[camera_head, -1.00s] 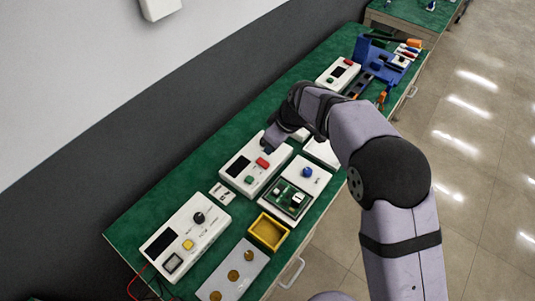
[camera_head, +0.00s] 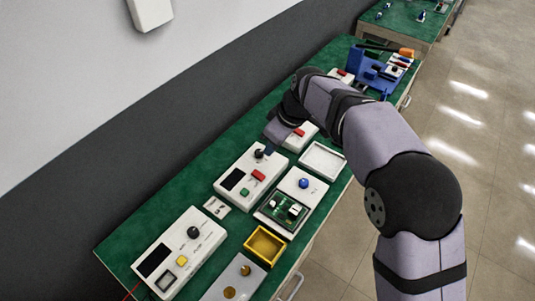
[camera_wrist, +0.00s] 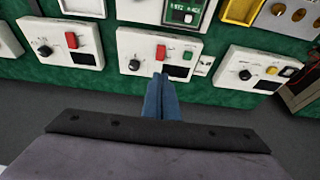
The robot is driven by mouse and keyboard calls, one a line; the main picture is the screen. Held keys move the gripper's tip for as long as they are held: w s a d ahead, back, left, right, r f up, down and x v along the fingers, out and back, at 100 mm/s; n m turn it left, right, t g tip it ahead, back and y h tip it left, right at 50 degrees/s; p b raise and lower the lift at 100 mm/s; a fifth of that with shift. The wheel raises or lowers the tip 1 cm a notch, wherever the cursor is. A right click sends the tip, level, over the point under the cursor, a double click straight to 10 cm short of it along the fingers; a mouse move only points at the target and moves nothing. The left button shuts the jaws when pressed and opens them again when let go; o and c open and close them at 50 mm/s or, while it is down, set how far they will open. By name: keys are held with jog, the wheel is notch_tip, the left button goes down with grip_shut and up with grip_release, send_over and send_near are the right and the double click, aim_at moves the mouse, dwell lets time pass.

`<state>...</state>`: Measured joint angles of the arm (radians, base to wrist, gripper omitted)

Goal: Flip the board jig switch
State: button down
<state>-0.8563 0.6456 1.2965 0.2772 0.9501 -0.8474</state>
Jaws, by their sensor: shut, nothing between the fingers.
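A green circuit board (camera_head: 284,209) sits in a white jig with a blue knob (camera_head: 303,183); part of the board shows at the top of the wrist view (camera_wrist: 186,13). Beside it is a white box (camera_head: 226,187) with a dark display, black knob (camera_head: 259,153), red switch (camera_head: 258,175) and green button (camera_head: 244,191). In the wrist view this box (camera_wrist: 128,40) is straight ahead, with its red switch (camera_wrist: 161,51). I cannot tell the switch's position. My gripper (camera_wrist: 161,77) is shut and empty, its blue fingertips overlapping the box's near edge just below the red switch; contact is unclear.
Another white box with a red switch (camera_head: 299,132) stands beyond, near my wrist. A box with a yellow button (camera_head: 182,261) stands at the front left. A yellow tray (camera_head: 281,252), a white tray (camera_head: 339,166) and a blue rack (camera_head: 366,68) share the green bench. The wall runs behind.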

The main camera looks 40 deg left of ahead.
jog(key=shift+a+r+b, duration=0.1)
jog(key=shift+a+b, duration=0.45)
jog(key=shift+b, duration=0.05)
jog(key=p, duration=0.4)
send_over(255, 172)
jog(key=d, duration=0.2)
jog(key=f, duration=1.1)
jog(key=shift+a+f, duration=0.25)
jog(key=shift+p+x, duration=0.35)
jog(key=shift+x, duration=0.65)
jog(key=shift+d+f, duration=0.1)
jog(key=shift+d, duration=0.1)
